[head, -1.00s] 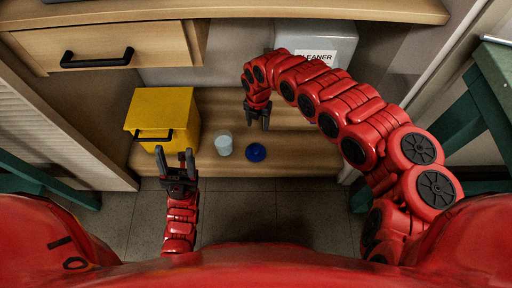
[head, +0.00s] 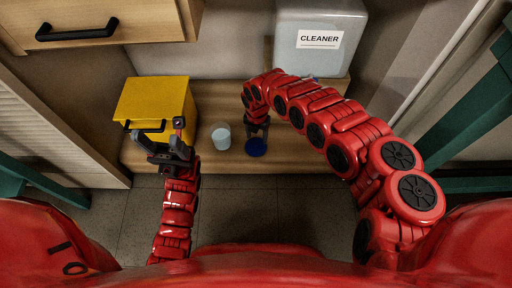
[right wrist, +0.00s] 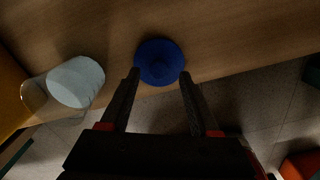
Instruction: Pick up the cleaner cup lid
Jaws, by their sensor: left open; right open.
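The blue round cup lid (head: 256,147) lies on the wooden shelf near its front edge. My right gripper (head: 257,130) is open just above and behind the lid in the head view. In the right wrist view its two fingertips (right wrist: 160,76) sit on either side of the lid's near part, with nothing held. A pale clear cup (head: 221,137) stands left of the lid; it also shows in the right wrist view (right wrist: 76,82). My left gripper (head: 163,140) is open and empty in front of the yellow box.
A yellow box (head: 152,100) with a black handle stands at the shelf's left. A grey container labelled CLEANER (head: 320,55) stands at the back right. A drawer (head: 100,25) is above left. Green legs (head: 470,140) stand at the right.

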